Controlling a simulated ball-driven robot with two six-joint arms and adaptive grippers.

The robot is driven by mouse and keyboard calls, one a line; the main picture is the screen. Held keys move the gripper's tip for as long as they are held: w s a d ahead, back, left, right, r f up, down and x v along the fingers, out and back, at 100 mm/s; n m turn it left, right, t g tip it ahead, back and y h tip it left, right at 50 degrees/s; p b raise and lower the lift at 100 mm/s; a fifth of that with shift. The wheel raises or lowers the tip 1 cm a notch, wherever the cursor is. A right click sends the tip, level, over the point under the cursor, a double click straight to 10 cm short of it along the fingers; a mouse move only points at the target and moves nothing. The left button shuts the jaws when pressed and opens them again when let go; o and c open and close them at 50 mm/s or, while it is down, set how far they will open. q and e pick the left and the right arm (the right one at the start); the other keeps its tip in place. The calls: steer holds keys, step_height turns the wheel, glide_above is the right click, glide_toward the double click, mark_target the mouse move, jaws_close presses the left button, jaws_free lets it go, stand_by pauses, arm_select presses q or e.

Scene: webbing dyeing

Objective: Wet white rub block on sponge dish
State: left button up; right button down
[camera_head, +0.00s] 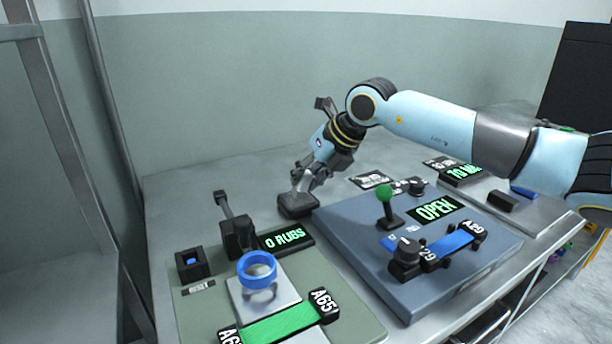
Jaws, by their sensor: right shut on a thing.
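My right gripper (301,184) reaches in from the right and points down over the sponge dish (297,207), a small dark, low block-shaped dish at the back middle of the table. Its fingers are shut on the white rub block, which is small and mostly hidden by the fingertips. The fingertips are right at the top of the dish; I cannot tell whether the block touches the sponge. My left gripper is not in view.
In front is a green board (192,310) with a blue ring (257,270), a green strap and a "0 RUBS" display (286,240). To the right, a blue board (345,247) has a green-knobbed lever (385,193) and an "OPEN" display (436,208). The table's back left is clear.

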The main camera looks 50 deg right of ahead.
step_height(320, 180, up, 7)
steer(key=p, duration=0.5)
stand_by(0.3)
steer(key=shift+r, duration=0.1)
stand_by(0.4)
